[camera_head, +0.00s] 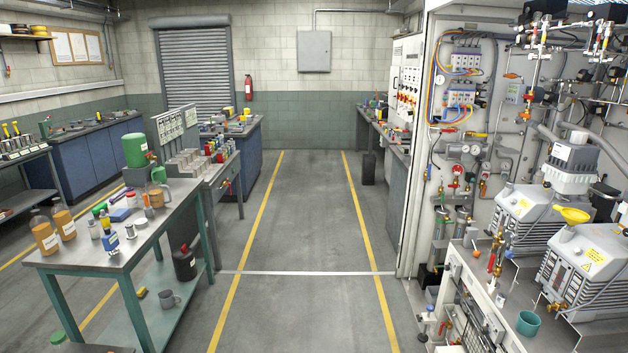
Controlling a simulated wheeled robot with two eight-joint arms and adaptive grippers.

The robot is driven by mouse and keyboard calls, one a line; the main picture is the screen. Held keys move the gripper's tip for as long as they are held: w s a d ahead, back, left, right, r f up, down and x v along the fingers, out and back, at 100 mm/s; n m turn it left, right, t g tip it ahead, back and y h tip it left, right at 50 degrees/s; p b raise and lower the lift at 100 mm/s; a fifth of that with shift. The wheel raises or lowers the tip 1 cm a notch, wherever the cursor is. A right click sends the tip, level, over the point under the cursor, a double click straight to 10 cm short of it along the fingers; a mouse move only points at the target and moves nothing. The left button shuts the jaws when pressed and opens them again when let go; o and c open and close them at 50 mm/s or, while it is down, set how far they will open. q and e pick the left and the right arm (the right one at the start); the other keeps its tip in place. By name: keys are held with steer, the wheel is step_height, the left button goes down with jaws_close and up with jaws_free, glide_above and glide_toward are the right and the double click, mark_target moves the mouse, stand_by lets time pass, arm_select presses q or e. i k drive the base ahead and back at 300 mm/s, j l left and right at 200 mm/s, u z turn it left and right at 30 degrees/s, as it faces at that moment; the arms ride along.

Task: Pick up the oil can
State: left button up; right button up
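No item is clearly labelled as the oil can at this size. A dark can-like container (184,263) with a red top stands on the lower shelf of the green-legged workbench (95,262) at left. On the bench top are two amber bottles with grey tops, one at the left (43,234) and one beside it (65,223). A green container (135,150) stands at the bench's far end, with a brownish jug (158,188) near it. Neither of my grippers is in view.
The floor aisle (305,220) between the yellow lines is clear.

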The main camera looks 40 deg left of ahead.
mark_target(158, 171)
steer(key=i+j+u, duration=1.05)
steer(key=i, duration=0.15)
steer(key=i+j+u, duration=0.25)
steer(key=i, duration=0.8)
steer(key=i+u, duration=0.3)
steer(key=i, duration=0.7)
steer(key=i+u, duration=0.2)
steer(key=i, duration=0.4)
steer(key=i+u, duration=0.2)
steer(key=i, duration=0.35)
steer(key=i+l+u, duration=0.15)
steer(key=i, duration=0.45)
steer(key=i+l+u, duration=0.2)
steer(key=i, duration=0.4)
steer(key=i+u, duration=0.4)
steer(key=i+l+u, duration=0.15)
steer(key=i+u, duration=0.25)
steer(key=i+l+u, duration=0.55)
steer(key=u, duration=0.2)
steer(key=i+l+u, duration=0.45)
steer(key=l+u, duration=0.3)
steer(key=j, duration=0.1)
